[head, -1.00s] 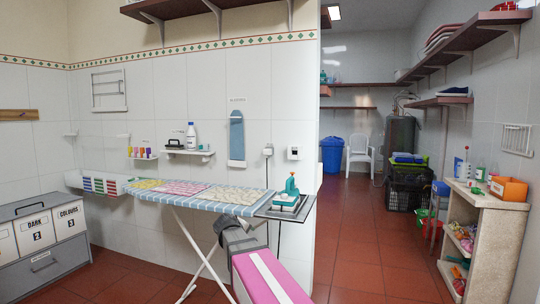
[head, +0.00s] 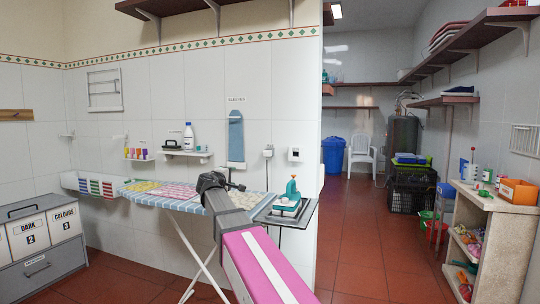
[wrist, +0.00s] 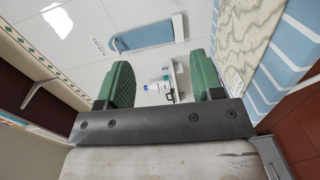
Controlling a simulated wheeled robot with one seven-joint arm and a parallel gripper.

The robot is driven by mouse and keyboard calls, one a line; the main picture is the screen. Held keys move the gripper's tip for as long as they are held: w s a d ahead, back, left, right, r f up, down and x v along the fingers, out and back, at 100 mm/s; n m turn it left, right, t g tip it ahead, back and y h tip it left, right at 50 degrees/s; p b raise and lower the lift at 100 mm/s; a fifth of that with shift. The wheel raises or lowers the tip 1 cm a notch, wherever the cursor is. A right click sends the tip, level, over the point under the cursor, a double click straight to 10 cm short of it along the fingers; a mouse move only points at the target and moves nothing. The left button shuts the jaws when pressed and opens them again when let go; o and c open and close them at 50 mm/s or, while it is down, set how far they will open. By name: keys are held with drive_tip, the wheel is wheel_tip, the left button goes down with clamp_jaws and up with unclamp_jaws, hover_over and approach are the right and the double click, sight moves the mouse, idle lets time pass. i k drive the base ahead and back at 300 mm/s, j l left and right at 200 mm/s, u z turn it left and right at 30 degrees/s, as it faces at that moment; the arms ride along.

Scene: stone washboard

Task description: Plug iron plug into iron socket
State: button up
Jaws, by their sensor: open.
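A small grey plug-like piece (head: 268,153) sits on the tiled wall above the ironing board, with a thin cord hanging from it. A white box with a dark square (head: 294,155) is on the wall just right of it. Which one is plug or socket is too small to tell. The teal iron (head: 290,193) stands on the rest at the board's right end. My gripper (head: 238,180) is above the board, left of and apart from these. In the wrist view its green fingers (wrist: 160,85) are spread and empty, with neither wall piece clearly visible.
The blue-striped ironing board (head: 150,199) runs along the wall below my gripper. A blue sleeve board (head: 236,136) hangs on the wall, and a shelf (head: 188,154) holds a bottle. The wall ends right of the white box. Red floor (head: 365,235) is open to the right.

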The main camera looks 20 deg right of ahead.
sight(267, 153)
drive_tip(key=i+l, duration=1)
drive_tip(key=l, duration=0.1)
